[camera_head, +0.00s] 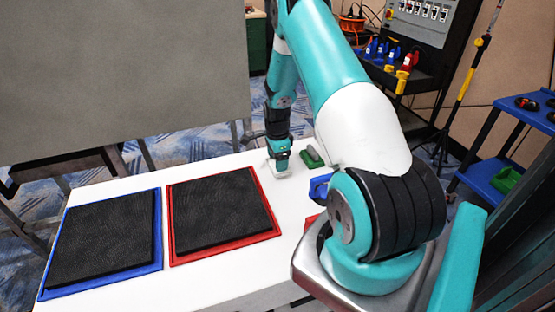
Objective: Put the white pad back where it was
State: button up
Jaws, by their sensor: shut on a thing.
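My gripper (280,163) points down over the far part of the white table, to the right of the red-framed mat. It is shut on the white pad (281,174), which shows only as a small pale edge under the fingertips against the white table. I cannot tell whether the pad touches the table. A green block-like thing (312,157) lies just right of the gripper. A blue thing (320,187) lies nearer, partly hidden by my arm.
On the white table (120,292) lie a black mat with a blue frame (158,230) and one with a red frame (170,225). A bit of red (310,220) shows beside my arm. A grey panel (120,70) stands behind; a blue shelf (485,180) stands right.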

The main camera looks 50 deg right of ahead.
jog(key=shift+f, duration=0.5)
jog(key=shift+f, duration=0.1)
jog(key=o, duration=0.9)
